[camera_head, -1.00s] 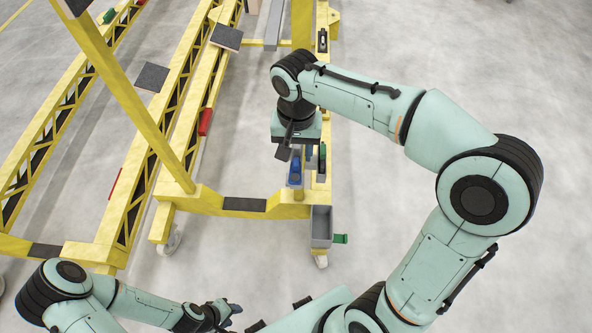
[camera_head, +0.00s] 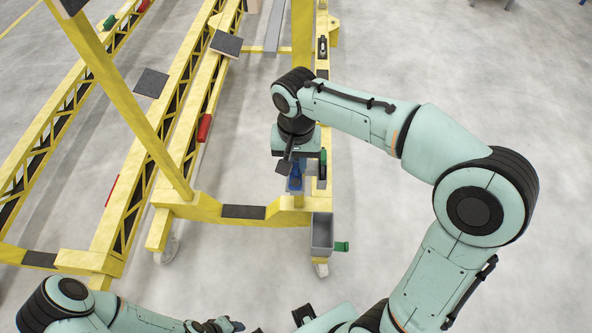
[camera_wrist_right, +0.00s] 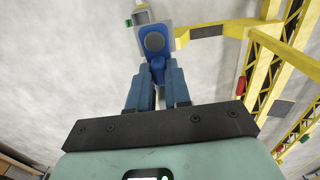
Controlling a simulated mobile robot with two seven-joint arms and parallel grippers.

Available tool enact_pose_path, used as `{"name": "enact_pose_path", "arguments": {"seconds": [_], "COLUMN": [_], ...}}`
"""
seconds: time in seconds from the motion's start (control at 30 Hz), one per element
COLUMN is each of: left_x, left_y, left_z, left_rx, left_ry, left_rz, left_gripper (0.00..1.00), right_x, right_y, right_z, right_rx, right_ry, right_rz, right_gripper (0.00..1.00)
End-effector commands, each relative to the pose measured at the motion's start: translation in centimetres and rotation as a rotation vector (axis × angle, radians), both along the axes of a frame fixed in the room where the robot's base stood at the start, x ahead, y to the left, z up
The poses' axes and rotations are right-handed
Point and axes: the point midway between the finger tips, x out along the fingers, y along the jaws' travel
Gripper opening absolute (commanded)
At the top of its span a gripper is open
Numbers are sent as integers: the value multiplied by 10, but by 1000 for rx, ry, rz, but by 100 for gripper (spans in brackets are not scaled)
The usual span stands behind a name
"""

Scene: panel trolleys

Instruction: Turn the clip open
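The blue clip (camera_wrist_right: 153,42) shows in the right wrist view, with a round dark disc on its face and a short tab below it. It sits on the yellow trolley frame; in the head view the clip (camera_head: 295,182) is partly hidden by my right gripper (camera_head: 290,170). In the wrist view the two blue fingers of the right gripper (camera_wrist_right: 158,75) stand apart, one on each side of the tab. I cannot tell if they touch it. My left gripper (camera_head: 218,326) is at the bottom edge of the head view, partly cut off and away from the trolley.
A grey open bin (camera_head: 321,232) with a green part (camera_head: 341,246) beside it hangs at the trolley's near corner. A slanted yellow post (camera_head: 125,95) stands left of the right gripper. Red handles (camera_head: 204,128) sit along the yellow beams. The floor at right is clear.

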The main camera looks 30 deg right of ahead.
Motion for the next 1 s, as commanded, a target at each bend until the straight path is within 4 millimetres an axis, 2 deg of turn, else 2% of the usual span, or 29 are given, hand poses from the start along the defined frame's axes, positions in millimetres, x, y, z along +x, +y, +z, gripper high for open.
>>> {"name": "enact_pose_path", "arguments": {"seconds": [0.23,0.53,0.73,1.0], "left_x": [5,5,9,9], "left_y": [0,0,0,0], "left_z": [8,8,14,13], "left_rx": [0,0,0,0], "left_ry": [-6,-6,-10,-10], "left_rz": [0,0,0,0], "left_gripper": [43,43,43,43], "right_x": [3,3,4,4], "right_y": [6,7,13,13], "right_z": [1,0,1,0], "right_rx": [0,0,0,1], "right_ry": [1,1,2,2], "right_rz": [204,233,416,442], "right_gripper": [0,0,0,0]}}
